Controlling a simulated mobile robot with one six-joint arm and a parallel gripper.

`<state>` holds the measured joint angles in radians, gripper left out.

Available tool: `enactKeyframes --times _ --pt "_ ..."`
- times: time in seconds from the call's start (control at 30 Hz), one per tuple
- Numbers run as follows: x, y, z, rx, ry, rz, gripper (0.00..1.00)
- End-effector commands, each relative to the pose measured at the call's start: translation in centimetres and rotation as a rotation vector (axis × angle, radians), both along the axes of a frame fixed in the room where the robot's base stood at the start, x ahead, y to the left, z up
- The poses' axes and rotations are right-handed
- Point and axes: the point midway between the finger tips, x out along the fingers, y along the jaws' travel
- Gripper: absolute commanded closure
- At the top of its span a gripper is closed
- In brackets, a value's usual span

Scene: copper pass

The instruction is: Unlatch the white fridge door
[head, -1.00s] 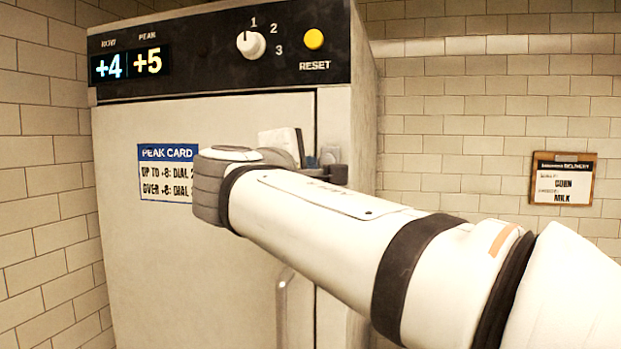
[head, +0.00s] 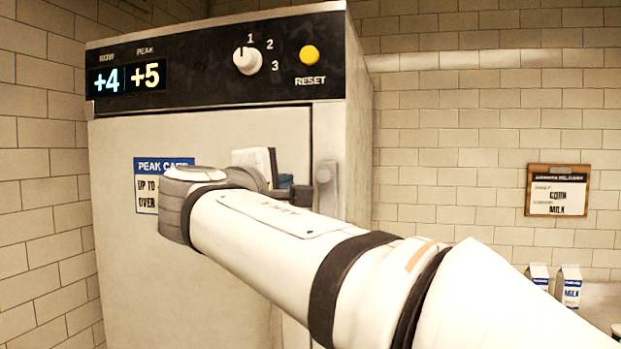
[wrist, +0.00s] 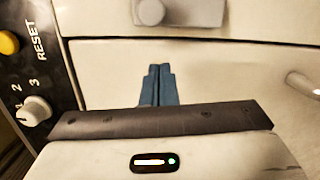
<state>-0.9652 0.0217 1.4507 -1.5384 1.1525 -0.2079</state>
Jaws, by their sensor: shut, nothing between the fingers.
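The white fridge (head: 230,125) stands ahead with its door shut. A grey latch (head: 328,190) sits at the right edge of the door and looks upright in the head view. In the wrist view the latch (wrist: 195,12) is at the top, with a round knob on it. My gripper (wrist: 157,72) shows as two blue fingers held together, empty, in front of the door. A gap of white surface shows between the fingertips and the latch. In the head view my arm covers much of the door and most of my gripper (head: 284,181).
The control panel (head: 200,65) has a dial (head: 247,60) pointing near 1, a yellow reset button (head: 309,55) and displays reading +4 and +5. A grey door handle (wrist: 303,86) shows in the wrist view. Milk cartons (head: 570,287) stand on a counter at right.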

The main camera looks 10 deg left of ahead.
Motion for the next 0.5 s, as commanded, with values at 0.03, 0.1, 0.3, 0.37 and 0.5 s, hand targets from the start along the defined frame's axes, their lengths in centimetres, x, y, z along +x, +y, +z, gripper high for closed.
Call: enactKeyframes --times 0.03,0.1,0.3,0.37,0.5 --pt "-1.0 0.7 0.1 0.001 -0.001 0.006 1.00" --pt "-2.9 0.9 0.0 0.001 0.000 0.008 1.00" --pt "-7.1 1.7 -0.1 0.000 0.001 0.007 1.00" --pt "-8.0 1.8 -0.1 0.000 0.001 0.006 1.00" --pt "-9.4 2.0 -0.1 0.001 -0.001 0.004 1.00"
